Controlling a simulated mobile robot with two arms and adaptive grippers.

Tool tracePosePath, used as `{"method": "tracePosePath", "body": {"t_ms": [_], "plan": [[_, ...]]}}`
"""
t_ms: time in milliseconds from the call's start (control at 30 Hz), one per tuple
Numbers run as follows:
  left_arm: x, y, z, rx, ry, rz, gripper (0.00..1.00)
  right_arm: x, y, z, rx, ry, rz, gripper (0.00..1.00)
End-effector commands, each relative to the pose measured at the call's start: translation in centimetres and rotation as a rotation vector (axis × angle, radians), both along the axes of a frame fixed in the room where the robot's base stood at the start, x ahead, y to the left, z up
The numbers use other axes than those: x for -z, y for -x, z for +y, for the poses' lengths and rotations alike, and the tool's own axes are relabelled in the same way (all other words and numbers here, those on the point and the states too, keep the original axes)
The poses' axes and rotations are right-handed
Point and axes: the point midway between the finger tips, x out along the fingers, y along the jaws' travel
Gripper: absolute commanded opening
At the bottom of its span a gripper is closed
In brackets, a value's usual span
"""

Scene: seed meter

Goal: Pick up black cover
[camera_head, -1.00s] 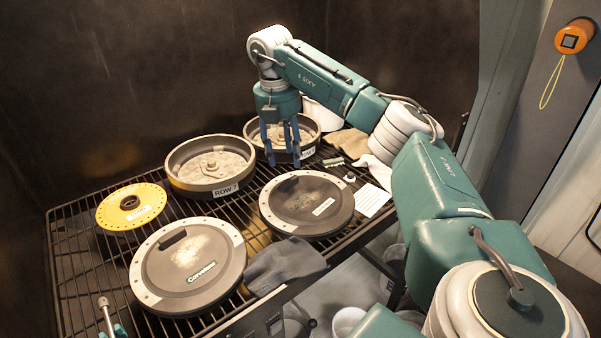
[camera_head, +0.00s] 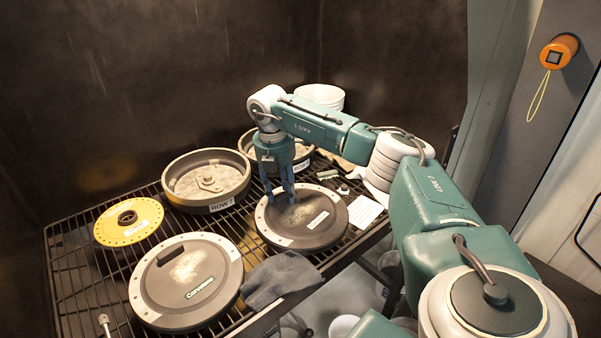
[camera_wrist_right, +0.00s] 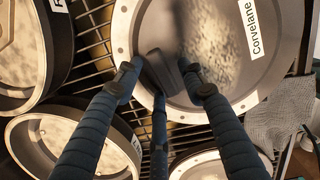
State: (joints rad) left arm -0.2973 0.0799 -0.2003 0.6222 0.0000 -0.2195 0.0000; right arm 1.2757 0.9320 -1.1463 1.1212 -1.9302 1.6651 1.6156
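Two dark round covers lie on the wire rack. The right black cover (camera_head: 291,235) has a pale dusty patch and a white label, which reads "Corvelane" in the right wrist view (camera_wrist_right: 218,35). My right gripper (camera_head: 281,193) points down over its upper left part. In the wrist view its blue fingers (camera_wrist_right: 160,85) are spread, with the cover's dark raised handle (camera_wrist_right: 162,72) between them. I cannot tell whether they touch it. The left cover (camera_head: 160,280) has a dark handle, a dusty patch and a "Corvelane" label. My left gripper is not in view.
A yellow disc (camera_head: 107,232) lies at left. Round pans (camera_head: 212,207) stand behind the covers, one labelled "ROW". White buckets (camera_head: 320,96) stand behind.

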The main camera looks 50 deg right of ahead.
Motion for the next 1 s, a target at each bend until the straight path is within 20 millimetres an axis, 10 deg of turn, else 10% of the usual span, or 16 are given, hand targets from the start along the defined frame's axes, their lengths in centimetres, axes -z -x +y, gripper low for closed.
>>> {"method": "tracePosePath", "body": {"t_ms": [167,667,1000], "plan": [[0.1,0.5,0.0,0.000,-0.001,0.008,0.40,0.0,0.0,0.0,0.000,0.000,0.000,0.00],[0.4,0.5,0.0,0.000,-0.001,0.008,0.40,-1.0,-0.1,0.0,0.001,0.000,-0.004,0.00],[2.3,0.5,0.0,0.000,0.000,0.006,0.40,-7.6,-0.2,0.0,0.000,-0.002,-0.009,0.00]]}}
